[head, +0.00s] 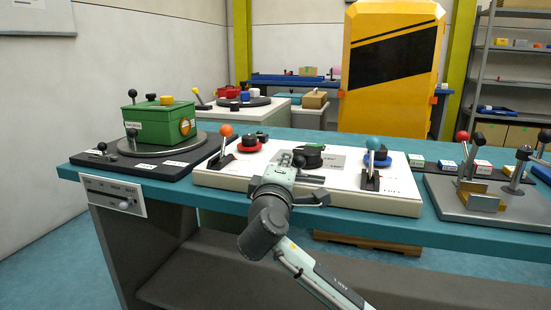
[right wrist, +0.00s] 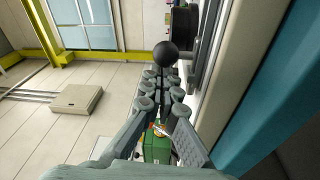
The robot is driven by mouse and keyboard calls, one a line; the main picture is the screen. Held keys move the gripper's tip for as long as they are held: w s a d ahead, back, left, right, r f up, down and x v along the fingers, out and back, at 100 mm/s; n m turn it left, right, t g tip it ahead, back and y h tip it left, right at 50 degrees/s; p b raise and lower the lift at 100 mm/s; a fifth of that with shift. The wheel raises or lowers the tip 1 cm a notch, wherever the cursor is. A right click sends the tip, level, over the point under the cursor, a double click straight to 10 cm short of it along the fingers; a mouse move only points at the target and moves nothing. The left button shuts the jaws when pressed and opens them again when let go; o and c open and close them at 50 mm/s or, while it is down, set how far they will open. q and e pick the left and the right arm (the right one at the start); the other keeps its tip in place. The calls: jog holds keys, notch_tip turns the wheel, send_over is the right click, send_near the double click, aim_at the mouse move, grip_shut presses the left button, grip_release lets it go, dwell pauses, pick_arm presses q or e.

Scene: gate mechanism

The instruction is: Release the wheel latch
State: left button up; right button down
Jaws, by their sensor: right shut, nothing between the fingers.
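A white panel (head: 225,178) lies on the teal table. A lever with an orange knob (head: 226,130) stands at its left and a lever with a teal knob (head: 373,143) at its right. A dark wheel-like part (head: 312,152) sits at the panel's middle; it is dark in the right wrist view (right wrist: 185,20). A small black ball knob (head: 299,161) shows beside it, and looms just ahead of my fingertips in the right wrist view (right wrist: 166,53). My right gripper (head: 285,159) is shut and empty; I cannot tell whether it touches the knob. Which part is the wheel latch is unclear.
A green box (head: 160,119) stands on a dark round plate at the left. A grey base with several levers (head: 490,200) stands at the right. A red wheel (head: 249,145) and a blue wheel (head: 377,160) flank the panel's middle. The table's front edge runs below.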

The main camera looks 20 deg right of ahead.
aim_at(302, 163)
pick_arm(q)
jog(key=shift+w, duration=0.2)
pick_arm(e)
jog(key=shift+d, duration=0.1)
jog(key=shift+s+d, duration=0.2)
jog(key=shift+d, duration=0.05)
jog(key=shift+s+d+p, duration=0.4)
jog(key=shift+s+d, duration=0.4)
jog(key=shift+d, duration=0.3)
pick_arm(q)
jog(key=shift+s+a+f, duration=0.1)
jog(key=shift+s+f, duration=0.05)
jog(key=shift+f, duration=0.35)
jog(key=shift+s+a+f, duration=0.1)
jog(key=shift+f, duration=0.35)
pick_arm(e)
jog(key=shift+s+d, duration=0.2)
jog(key=shift+d, duration=0.1)
pick_arm(q)
jog(key=shift+d, duration=0.1)
pick_arm(e)
jog(key=shift+w, duration=0.1)
